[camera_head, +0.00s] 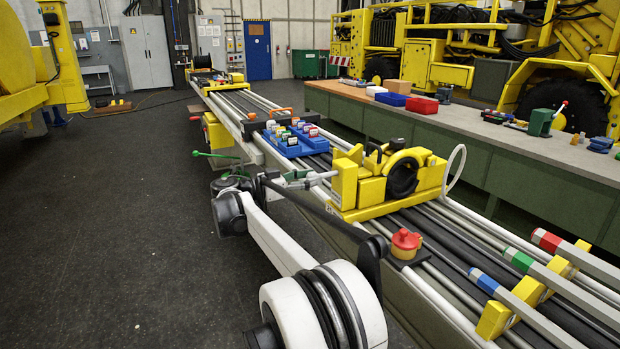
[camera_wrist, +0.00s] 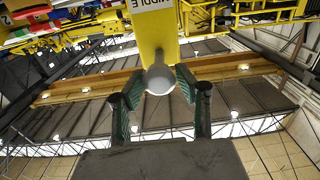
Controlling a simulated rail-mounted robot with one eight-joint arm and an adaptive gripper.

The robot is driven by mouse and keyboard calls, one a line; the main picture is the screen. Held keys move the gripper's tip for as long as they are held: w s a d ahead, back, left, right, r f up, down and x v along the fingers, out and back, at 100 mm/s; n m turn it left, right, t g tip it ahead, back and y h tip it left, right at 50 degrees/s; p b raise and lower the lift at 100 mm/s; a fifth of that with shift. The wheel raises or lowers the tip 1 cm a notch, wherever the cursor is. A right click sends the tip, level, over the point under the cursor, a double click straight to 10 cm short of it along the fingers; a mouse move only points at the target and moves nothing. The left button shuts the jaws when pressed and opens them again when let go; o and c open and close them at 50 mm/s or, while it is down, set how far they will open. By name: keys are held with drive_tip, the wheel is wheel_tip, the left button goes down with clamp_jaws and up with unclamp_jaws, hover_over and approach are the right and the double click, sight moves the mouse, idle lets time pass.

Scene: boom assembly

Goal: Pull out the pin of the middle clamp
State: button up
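The middle clamp is a yellow block (camera_head: 345,183) on the boom, beside a larger yellow clamp (camera_head: 404,176) with a dark round opening. In the wrist view it is a yellow plate (camera_wrist: 155,30) lettered "MIDDLE". The pin's round grey end (camera_wrist: 160,79) sticks out of its lower end towards me. My gripper (camera_head: 306,178) is at the clamp's left side. In the wrist view its two green-padded fingers (camera_wrist: 160,88) stand on either side of the pin end, tips very close to it. I cannot tell whether they touch it.
A red knob (camera_head: 406,243) sits on the boom near the clamp. A blue tray (camera_head: 295,140) with several coloured pieces lies farther back. Long rails and tubes run along the boom. A workbench (camera_head: 470,121) stands right. The floor on the left is mostly clear.

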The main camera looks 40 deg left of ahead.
drive_tip(key=shift+o, duration=1.4)
drive_tip(key=shift+w, duration=0.1)
drive_tip(key=v, duration=1.2)
drive_tip(key=shift+d, duration=0.1)
